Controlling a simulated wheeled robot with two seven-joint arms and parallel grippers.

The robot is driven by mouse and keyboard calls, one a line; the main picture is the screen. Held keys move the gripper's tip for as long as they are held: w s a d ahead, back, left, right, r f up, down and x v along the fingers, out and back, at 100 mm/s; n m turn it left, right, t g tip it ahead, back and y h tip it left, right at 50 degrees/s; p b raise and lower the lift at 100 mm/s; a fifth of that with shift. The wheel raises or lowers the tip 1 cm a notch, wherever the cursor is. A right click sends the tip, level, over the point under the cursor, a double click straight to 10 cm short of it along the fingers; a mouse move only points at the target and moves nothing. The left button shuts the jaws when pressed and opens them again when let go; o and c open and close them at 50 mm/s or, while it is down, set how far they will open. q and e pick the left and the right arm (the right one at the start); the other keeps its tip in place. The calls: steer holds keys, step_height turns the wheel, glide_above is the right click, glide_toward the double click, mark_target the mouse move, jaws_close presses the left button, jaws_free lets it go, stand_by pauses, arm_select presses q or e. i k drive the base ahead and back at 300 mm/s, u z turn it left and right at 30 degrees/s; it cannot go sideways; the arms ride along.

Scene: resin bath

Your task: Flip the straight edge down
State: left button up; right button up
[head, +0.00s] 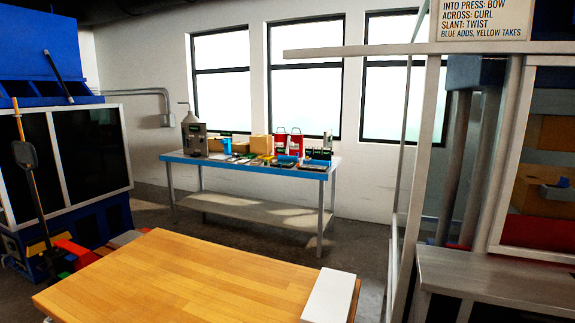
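A long, thin, pale grey bar (350,51) runs level across the upper right, in front of the windows. Its left end is free in the air and its right part passes in front of the press frame, just below a sign. It looks like the straight edge, but I cannot tell for certain, and no hinge shows clearly. The press (488,180) stands at the right, with pale posts, a glazed panel and a grey ledge (500,275). Neither of my grippers is in view.
A wooden table (190,270) fills the near foreground, bare except for a white slab (329,296) at its right end. A blue-topped bench (255,165) with bottles and boxes stands by the windows. A blue machine (60,150) is at left. Floor shows between.

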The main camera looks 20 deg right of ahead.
mark_target(289, 144)
steer(key=u, duration=1.85)
steer(key=i, duration=5)
steer(key=z, duration=3.15)
steer(key=i, duration=0.25)
